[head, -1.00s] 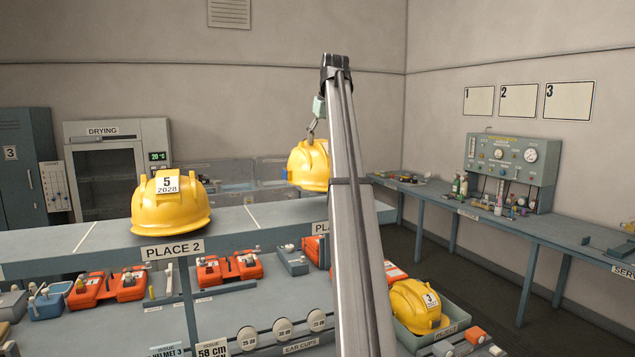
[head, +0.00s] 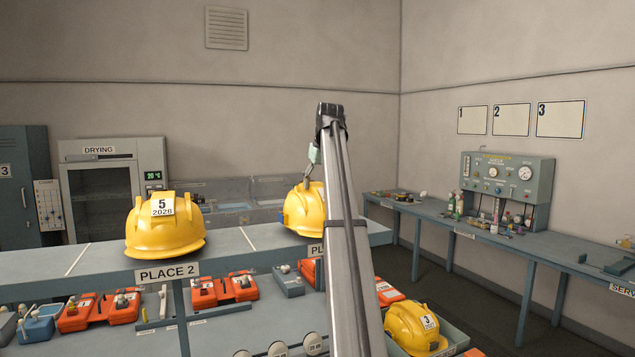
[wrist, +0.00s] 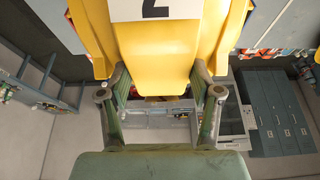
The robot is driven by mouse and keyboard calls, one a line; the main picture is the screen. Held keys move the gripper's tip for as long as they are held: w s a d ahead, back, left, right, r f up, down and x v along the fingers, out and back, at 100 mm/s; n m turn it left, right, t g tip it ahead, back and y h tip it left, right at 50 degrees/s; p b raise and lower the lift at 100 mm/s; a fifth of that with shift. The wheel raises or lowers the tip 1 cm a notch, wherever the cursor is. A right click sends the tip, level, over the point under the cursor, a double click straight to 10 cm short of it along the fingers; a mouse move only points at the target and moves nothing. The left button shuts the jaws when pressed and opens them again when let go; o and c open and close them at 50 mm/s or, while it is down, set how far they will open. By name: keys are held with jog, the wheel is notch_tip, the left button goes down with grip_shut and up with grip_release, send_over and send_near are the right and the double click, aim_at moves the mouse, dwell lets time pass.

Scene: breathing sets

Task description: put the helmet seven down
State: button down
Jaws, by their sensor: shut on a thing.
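My gripper (head: 314,168) is shut on a yellow helmet (head: 303,209), partly hidden behind my arm in the head view. The helmet is at the shelf (head: 96,264), above a mostly hidden PLACE label (head: 316,250). Its lower edge overlaps the shelf top in the picture; I cannot tell whether it touches. In the wrist view the helmet (wrist: 155,55) fills the top middle, with both fingers (wrist: 160,82) at its near edge. Its white label (wrist: 155,9) is cut off, so I cannot read the number surely.
A yellow helmet marked 5 (head: 165,233) stands left on the shelf above PLACE 2. A helmet marked 3 (head: 413,330) lies in a tray below right. Orange cases (head: 222,290) lie on the lower bench. Bare shelf separates helmet 5 and the held helmet.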

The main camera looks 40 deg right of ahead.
jog(key=shift+c, duration=1.1)
grip_release()
jog(key=v, duration=1.2)
jog(key=shift+b, duration=0.45)
jog(key=shift+r, duration=0.1)
